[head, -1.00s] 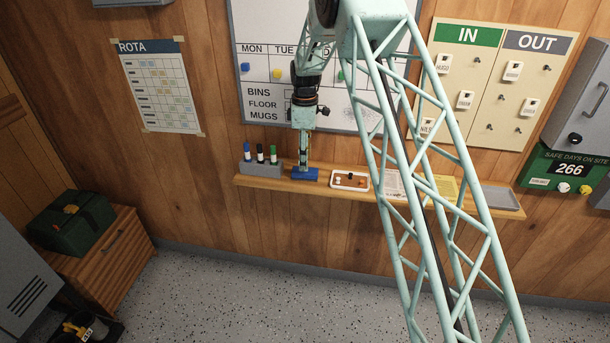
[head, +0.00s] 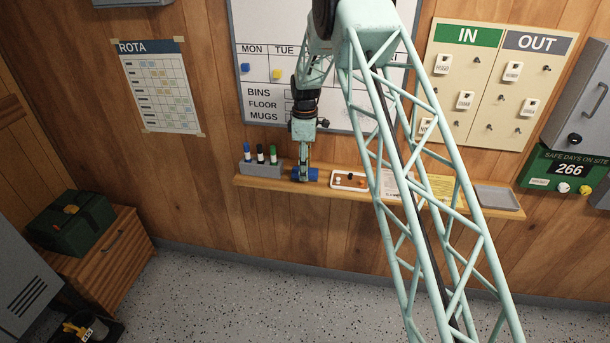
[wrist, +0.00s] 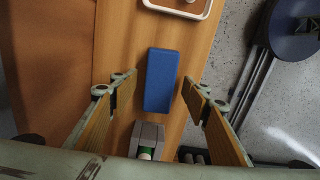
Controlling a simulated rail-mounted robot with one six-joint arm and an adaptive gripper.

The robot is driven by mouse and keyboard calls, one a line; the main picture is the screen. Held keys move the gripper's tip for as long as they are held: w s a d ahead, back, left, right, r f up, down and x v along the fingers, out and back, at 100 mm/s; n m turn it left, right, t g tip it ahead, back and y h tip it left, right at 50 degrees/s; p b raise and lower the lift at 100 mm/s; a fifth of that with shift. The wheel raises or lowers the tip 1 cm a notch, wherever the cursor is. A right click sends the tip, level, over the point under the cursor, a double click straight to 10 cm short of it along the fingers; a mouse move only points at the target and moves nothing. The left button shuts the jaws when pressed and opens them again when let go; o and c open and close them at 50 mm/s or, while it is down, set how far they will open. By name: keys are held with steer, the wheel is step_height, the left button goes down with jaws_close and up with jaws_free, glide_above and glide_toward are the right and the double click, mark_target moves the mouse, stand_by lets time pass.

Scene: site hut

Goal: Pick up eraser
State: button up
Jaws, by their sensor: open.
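The eraser is a blue block (head: 313,174) on the wooden wall shelf. It lies between the marker holder and a white tray, and in the head view my gripper (head: 304,173) partly covers it. In the wrist view the whole top of the eraser (wrist: 161,72) shows, lengthwise up the picture. My gripper (wrist: 160,88) is open, with one finger to each side of the eraser in that view and gaps on both sides. I cannot tell exactly how far the tips are above the shelf.
A grey holder (head: 262,170) with several markers stands close left of the eraser. A white tray (head: 350,187) with small items lies to the right, then papers and a grey tray (head: 497,199). The whiteboard (head: 262,50) hangs behind on the wall. The shelf (head: 325,182) is narrow.

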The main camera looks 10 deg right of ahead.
steer(key=shift+f, duration=0.9)
steer(key=shift+c, duration=0.6)
steer(key=c, duration=0.8)
